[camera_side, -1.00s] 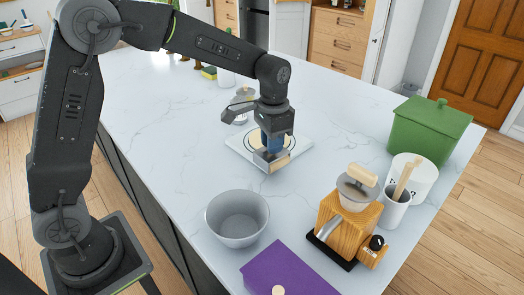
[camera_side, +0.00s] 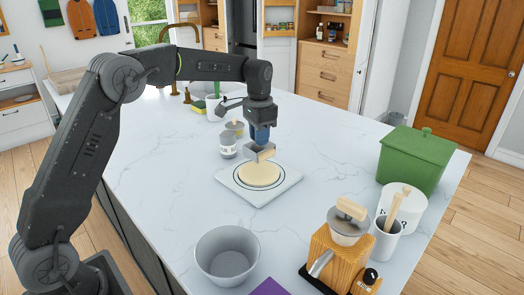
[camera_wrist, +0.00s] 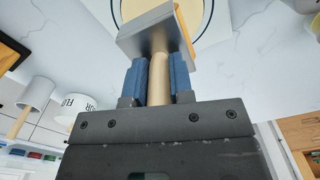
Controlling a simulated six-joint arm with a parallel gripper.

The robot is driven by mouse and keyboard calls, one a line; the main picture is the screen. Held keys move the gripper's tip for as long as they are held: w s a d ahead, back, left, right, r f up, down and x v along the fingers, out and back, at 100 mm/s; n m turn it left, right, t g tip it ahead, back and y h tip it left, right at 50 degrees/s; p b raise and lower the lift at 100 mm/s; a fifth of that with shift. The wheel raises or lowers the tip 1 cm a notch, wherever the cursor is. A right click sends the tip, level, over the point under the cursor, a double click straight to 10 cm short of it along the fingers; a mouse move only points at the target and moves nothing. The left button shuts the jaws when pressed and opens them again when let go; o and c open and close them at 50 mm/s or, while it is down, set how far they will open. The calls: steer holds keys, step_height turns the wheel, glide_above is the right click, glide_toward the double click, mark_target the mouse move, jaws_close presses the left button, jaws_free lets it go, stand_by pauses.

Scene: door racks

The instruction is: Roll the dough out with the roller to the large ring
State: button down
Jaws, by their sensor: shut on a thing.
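The pale, flat, round dough (camera_side: 259,174) lies on a white square board (camera_side: 284,190) on the counter. A dark ring on the board surrounds the dough, with a narrow white gap between them. The dough's edge also shows in the wrist view (camera_wrist: 138,7). My gripper (camera_side: 262,134) is above the far side of the board. Its blue fingers (camera_wrist: 159,75) are shut on the wooden handle of the roller (camera_side: 262,153). The roller's metal bracket (camera_wrist: 150,38) partly hides the board in the wrist view. The roller appears raised above the dough, not touching it.
A grey bowl (camera_side: 226,257) stands at the front. A wooden grinder-like device (camera_side: 343,255), a utensil cup (camera_side: 385,243), a white canister (camera_side: 404,211) and a green box (camera_side: 416,160) stand at the right. Small jars (camera_side: 228,145) stand behind the board.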

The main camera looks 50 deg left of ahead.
mark_target(259, 148)
steer(key=shift+w+a+f, duration=0.1)
steer(key=shift+a, duration=0.1)
steer(key=shift+f, duration=2.05)
steer(key=shift+f, duration=0.35)
steer(key=shift+a, duration=0.7)
steer(key=shift+a, duration=0.7)
steer(key=shift+d, duration=0.1)
